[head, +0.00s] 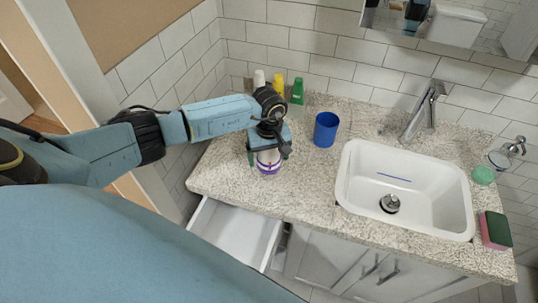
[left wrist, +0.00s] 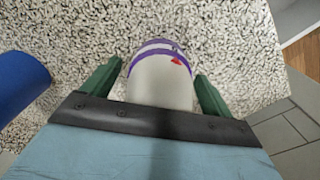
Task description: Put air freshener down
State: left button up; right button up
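The air freshener (head: 268,160) is a white can with purple bands, upright at the counter (head: 315,180), near its front edge above the open drawer. It appears to stand on the surface. My left gripper (head: 269,154) is around it from above, one finger on each side. In the left wrist view the can (left wrist: 160,80) lies between the green fingers of my left gripper (left wrist: 160,70), with narrow gaps on both sides, so the fingers look open. The can's top is partly hidden by the gripper. My right gripper is not in view.
A blue cup (head: 326,129) stands right of the gripper. Several bottles, including a green one (head: 297,91), stand behind it. The sink (head: 405,187) is to the right, with a sponge (head: 495,230) beyond. A drawer (head: 235,232) is open below. Counter between cup and front edge is clear.

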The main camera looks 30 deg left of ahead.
pick_arm(q)
notch_tip(320, 180, up, 12)
jog(key=shift+r, duration=0.15)
dwell(0.6)
